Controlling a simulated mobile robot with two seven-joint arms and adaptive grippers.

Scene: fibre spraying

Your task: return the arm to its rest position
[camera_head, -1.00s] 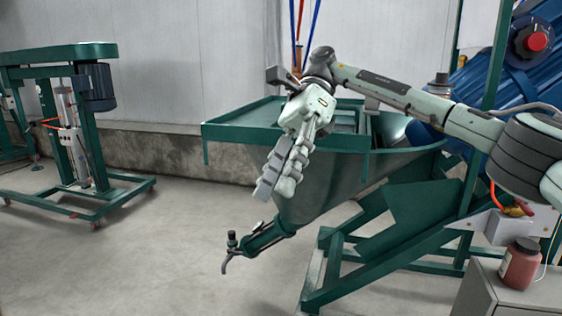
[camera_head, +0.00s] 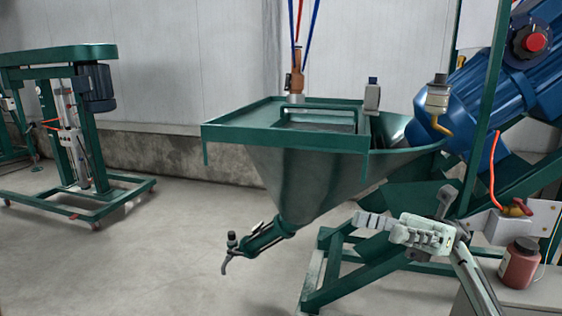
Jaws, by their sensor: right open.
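My right arm (camera_head: 480,280) comes in from the lower right corner. Its right gripper (camera_head: 372,220) points left, in front of the green frame under the hopper. The gripper is open and I see nothing between its fingers. It is clear of the hopper and to the right of the spray nozzle (camera_head: 232,252). My left gripper and left arm are not in view.
A green-rimmed hopper (camera_head: 310,175) stands in the middle on a green frame (camera_head: 345,285). A blue motor (camera_head: 470,100) with a red knob is at the upper right. A red jar (camera_head: 520,263) stands on a cabinet at the lower right. The floor at the left is open, with a wheeled green stand (camera_head: 85,190).

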